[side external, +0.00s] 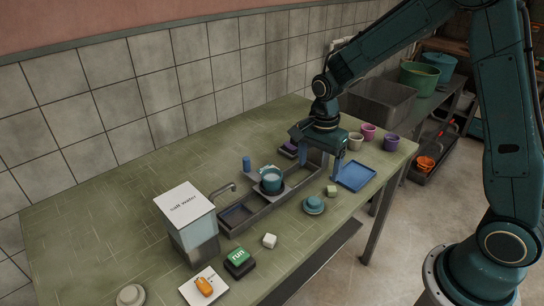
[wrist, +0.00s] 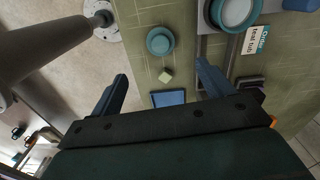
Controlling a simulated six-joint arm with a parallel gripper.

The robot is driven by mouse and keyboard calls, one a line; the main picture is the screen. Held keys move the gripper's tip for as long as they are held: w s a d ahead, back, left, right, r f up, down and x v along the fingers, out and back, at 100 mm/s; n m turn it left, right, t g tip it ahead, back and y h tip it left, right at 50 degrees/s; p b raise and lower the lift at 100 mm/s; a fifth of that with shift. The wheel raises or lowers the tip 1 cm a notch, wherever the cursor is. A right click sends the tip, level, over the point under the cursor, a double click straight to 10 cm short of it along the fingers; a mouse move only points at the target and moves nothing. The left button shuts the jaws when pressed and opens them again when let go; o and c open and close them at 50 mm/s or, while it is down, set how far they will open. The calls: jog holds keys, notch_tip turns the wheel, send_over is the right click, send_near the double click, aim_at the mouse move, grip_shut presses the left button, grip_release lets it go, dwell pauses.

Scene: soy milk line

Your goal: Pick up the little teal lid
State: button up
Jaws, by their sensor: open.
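The little teal lid (side external: 313,204) is a round disc with a raised knob-like top, lying on the green tabletop in front of the metal trough. In the wrist view the lid (wrist: 160,41) lies beyond my fingertips, roughly centred between them. My gripper (side external: 320,168) is open and empty, pointing down above the table; its fingers also show in the wrist view (wrist: 161,70). The lid is apart from both fingers. A small pale cube (side external: 332,190) sits close to the lid and also shows between the fingers in the wrist view (wrist: 165,76).
A blue tray (side external: 356,176) lies right of the cube. Several cups stand behind, including a pink one (side external: 368,131). A second cube (side external: 269,240), a run button (side external: 238,258) and a water dispenser (side external: 185,215) are leftward.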

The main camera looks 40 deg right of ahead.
send_over(314, 200)
jog(key=shift+s+a+f, duration=0.1)
jog(key=shift+f, duration=3.95)
jog(key=shift+f, duration=0.1)
jog(key=shift+f, duration=2.5)
jog(key=c, duration=1.1)
